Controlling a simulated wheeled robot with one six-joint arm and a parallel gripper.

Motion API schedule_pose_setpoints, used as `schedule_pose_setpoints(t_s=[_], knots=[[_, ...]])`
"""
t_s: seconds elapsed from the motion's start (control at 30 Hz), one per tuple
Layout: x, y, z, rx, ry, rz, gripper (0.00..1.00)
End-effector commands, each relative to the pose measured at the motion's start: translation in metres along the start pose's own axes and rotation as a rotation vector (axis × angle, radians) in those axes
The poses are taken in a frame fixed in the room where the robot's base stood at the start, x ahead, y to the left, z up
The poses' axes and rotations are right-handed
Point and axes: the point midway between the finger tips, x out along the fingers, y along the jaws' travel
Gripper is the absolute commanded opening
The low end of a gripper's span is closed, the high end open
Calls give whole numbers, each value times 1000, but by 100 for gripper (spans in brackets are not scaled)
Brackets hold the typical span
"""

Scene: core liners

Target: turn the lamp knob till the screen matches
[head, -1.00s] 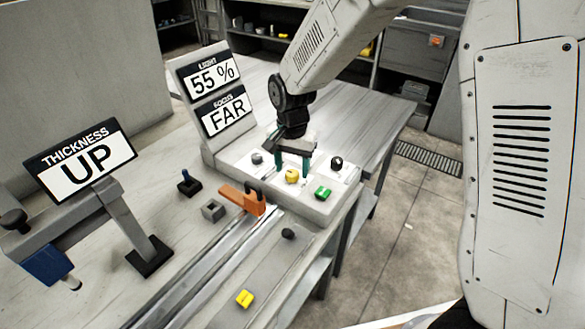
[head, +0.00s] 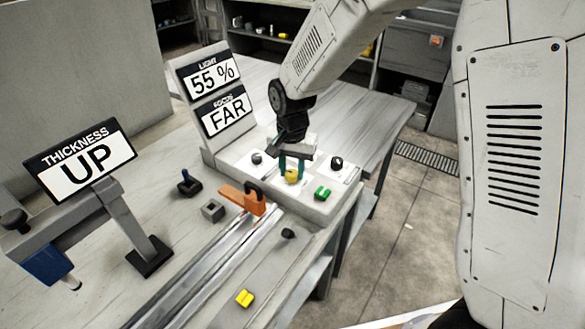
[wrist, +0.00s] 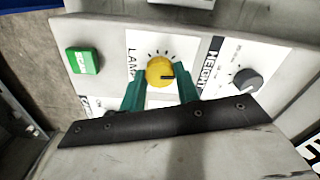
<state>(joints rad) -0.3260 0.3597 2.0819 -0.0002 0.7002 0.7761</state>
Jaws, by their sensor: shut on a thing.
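The yellow lamp knob (head: 292,176) sits on the light control panel, and it also shows in the wrist view (wrist: 160,72) with a dark pointer mark toward the right and tick marks around it. My gripper (head: 291,168) is over the knob, its teal fingers on either side of it, shut on it. In the wrist view the fingers (wrist: 160,90) flank the knob, and the label beside it is partly hidden by the left finger. The screen (head: 212,77) reads LIGHT 55 %. The screen below it (head: 226,112) reads FOCUS FAR.
A green button (head: 323,193) and a black knob (head: 336,162) are close to the lamp knob. A grey knob by the HEIGHT label (wrist: 246,80) is near my right finger. An orange clamp (head: 242,199) stands at the panel's front. A THICKNESS UP sign (head: 82,160) stands left.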

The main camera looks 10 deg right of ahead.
Motion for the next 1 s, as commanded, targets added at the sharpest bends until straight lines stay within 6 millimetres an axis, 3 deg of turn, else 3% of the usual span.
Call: schedule_pose_setpoints(t_s=[0.6,1.0], knots=[[0,0,0,-437,1,-1,9],[-1,0,0,-573,1,-1,9]])
